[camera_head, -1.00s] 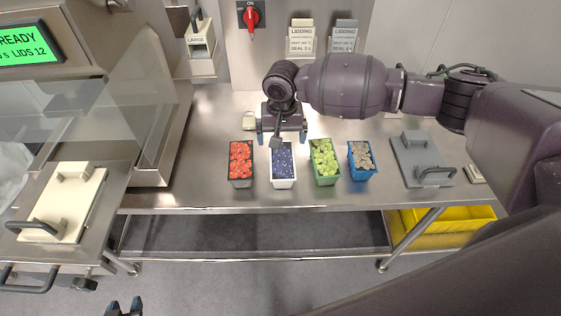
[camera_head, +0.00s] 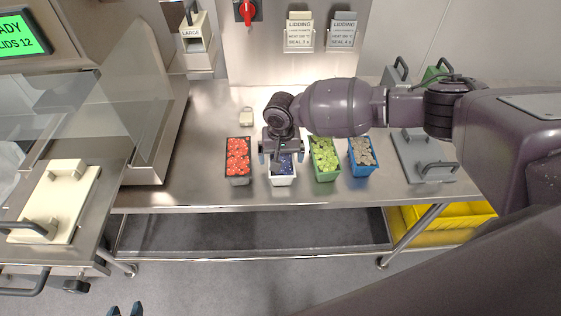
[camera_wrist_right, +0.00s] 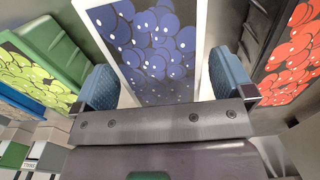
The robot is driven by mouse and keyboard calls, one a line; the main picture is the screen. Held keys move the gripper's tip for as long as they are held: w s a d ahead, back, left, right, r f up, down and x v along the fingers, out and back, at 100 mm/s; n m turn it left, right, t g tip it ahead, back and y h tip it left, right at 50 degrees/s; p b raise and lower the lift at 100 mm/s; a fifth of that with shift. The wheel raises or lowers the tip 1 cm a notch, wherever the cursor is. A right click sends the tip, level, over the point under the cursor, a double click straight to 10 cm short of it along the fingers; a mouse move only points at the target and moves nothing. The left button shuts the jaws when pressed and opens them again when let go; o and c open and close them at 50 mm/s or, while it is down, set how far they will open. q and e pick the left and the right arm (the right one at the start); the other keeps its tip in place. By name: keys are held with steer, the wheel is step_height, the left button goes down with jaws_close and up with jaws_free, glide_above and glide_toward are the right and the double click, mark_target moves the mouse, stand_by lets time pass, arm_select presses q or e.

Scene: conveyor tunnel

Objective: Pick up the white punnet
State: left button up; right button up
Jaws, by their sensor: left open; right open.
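The white punnet (camera_head: 283,181) stands on the steel table in the head view, filled with dark blue berries. Its far part is hidden under my right gripper (camera_head: 281,156), which is above it with the fingers spread. In the right wrist view the white punnet (camera_wrist_right: 203,45) lies between the two blue fingers of my right gripper (camera_wrist_right: 167,88), one finger on each side. I cannot tell whether the fingers touch it. My left gripper (camera_head: 125,310) shows only as fingertips at the bottom edge of the head view, apart and empty, far from the punnet.
A black punnet of red berries (camera_head: 238,160) stands close on the left. A green punnet (camera_head: 325,160) and a blue punnet (camera_head: 362,157) stand on the right. A grey plate with a handle (camera_head: 421,157) lies further right. A clear guard (camera_head: 137,95) rises at left.

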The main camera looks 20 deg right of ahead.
mark_target(281, 155)
steer(key=shift+f, duration=0.15)
steer(key=c, duration=1)
steer(key=shift+c, duration=0.2)
steer(key=shift+r, duration=0.2)
step_height(281, 155, up, 20)
steer(key=p, duration=0.3)
steer(key=shift+f, duration=0.15)
steer(key=o, duration=0.4)
steer(key=c, duration=0.6)
